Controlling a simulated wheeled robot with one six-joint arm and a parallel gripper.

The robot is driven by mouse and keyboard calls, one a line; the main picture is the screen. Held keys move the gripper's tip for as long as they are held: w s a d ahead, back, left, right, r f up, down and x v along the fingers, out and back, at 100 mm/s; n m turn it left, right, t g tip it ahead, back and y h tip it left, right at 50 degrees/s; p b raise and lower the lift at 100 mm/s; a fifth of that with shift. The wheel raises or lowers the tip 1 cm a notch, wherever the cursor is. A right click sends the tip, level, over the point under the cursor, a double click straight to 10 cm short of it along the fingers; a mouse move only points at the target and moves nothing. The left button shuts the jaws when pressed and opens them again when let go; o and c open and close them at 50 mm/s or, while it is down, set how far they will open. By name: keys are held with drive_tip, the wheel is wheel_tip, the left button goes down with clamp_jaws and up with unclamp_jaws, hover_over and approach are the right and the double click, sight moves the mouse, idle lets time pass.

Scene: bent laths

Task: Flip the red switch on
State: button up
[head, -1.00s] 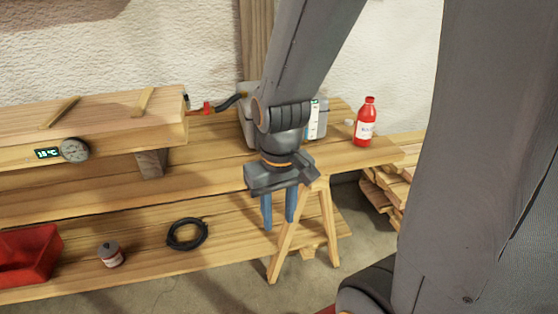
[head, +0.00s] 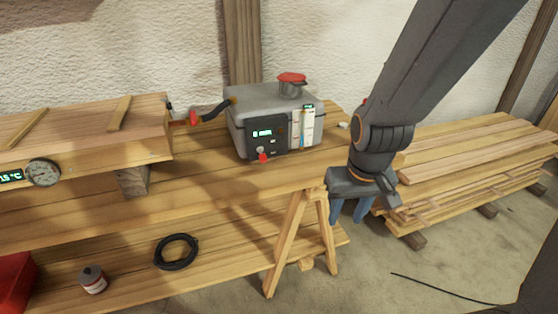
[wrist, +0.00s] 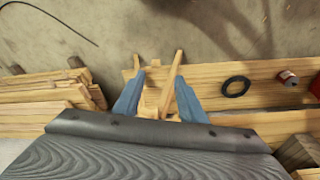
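The red switch (head: 262,157) is a small red piece low on the dark front panel of a grey box (head: 238,134) in the head view. The box stands on the wooden bench, and its panel has a lit green display. My gripper (head: 347,215) is to the right of the box, past the bench's right end, pointing down. Its two blue fingers are apart with nothing between them, and they also show in the wrist view (wrist: 157,100). The switch is not visible in the wrist view.
A long wooden steam box (head: 90,135) with a dial stands left on the bench, joined to the grey box by a black hose (head: 214,110). A black coil (head: 176,252) and a small can (head: 93,280) lie on the lower shelf. Stacked boards (head: 470,165) are at right.

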drive_tip(key=w+a+f+t+b, duration=0.3)
drive_tip(key=w+f, duration=0.2)
drive_tip(key=w, duration=0.3)
drive_tip(key=n+t+y+b, duration=0.2)
drive_tip(key=t+y+b, duration=0.1)
drive_tip(key=t+b, duration=0.4)
approach(265, 161)
drive_tip(key=shift+t, duration=0.4)
drive_tip(key=d+f, duration=0.1)
drive_tip(key=f, duration=0.1)
drive_tip(key=w+d+f, duration=0.1)
drive_tip(key=f, duration=0.1)
drive_tip(key=d+f+p, duration=0.1)
drive_tip(key=f, duration=0.2)
drive_tip(key=shift+w+d, duration=0.2)
drive_tip(key=shift+d, duration=0.2)
drive_tip(key=a+t+b, duration=0.1)
drive_tip(key=a+r+t+y, duration=0.1)
drive_tip(key=a, duration=0.1)
drive_tip(key=w+a+r+t+b, duration=0.1)
drive_tip(key=t, duration=0.1)
drive_tip(key=shift+a+r+n+y+b, duration=0.1)
drive_tip(key=shift+a+n+y+b, duration=0.05)
drive_tip(key=shift+n+y+b, duration=0.2)
drive_tip(key=shift+p+x, duration=0.3)
drive_tip(key=shift+x, duration=3.55)
drive_tip(key=shift+r, duration=0.15)
clamp_jaws()
